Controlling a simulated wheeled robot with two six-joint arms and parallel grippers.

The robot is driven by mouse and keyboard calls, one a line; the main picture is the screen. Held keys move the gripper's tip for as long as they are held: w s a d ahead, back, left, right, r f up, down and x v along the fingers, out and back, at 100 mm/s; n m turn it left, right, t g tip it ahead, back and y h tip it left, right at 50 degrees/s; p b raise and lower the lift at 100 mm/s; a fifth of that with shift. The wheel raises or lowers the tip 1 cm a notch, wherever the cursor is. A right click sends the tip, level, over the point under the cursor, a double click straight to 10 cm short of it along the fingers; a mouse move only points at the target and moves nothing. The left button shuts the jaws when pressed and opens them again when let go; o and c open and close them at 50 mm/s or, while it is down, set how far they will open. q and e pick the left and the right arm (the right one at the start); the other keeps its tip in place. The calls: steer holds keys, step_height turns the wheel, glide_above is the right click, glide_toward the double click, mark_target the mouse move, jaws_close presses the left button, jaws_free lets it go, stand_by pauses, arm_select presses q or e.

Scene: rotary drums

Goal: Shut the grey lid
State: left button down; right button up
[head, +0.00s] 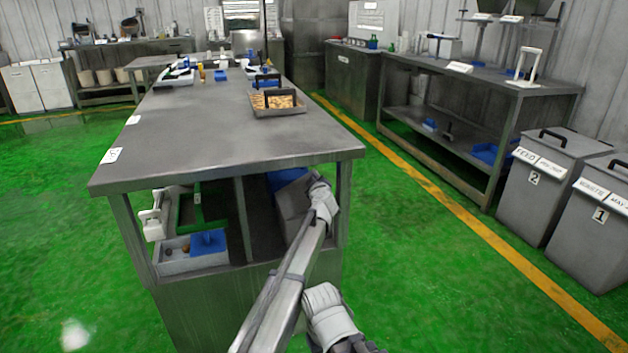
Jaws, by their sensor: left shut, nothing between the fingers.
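My left gripper (318,184) is at the right front corner of the near table, just below its top. It looks shut, and I see nothing held in it. A grey box-like thing (290,206) stands in the right shelf bay behind the gripper, with a blue part (286,178) by its top. My arm hides part of it, and I cannot tell whether it has a lid. Two grey bins at the right, one marked 2 (525,205) and one marked 1 (585,240), have grey lids with black handles that look down.
The near table (215,130) has a wide bare top, with a tray (262,108) of brown pieces farther back. The left shelf bay holds a grey tray (175,263) and a blue scoop-like thing (208,243). Green floor lies open between table and bins.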

arm_select(q)
steer(key=shift+w+d+f+b, duration=0.1)
steer(key=shift+d+f+b, duration=0.2)
steer(key=shift+d+f, duration=0.15)
arm_select(e)
steer(key=shift+w+d+f, duration=0.1)
steer(key=shift+d+f, duration=0.25)
steer(key=shift+f, duration=0.1)
steer(key=shift+r, duration=0.1)
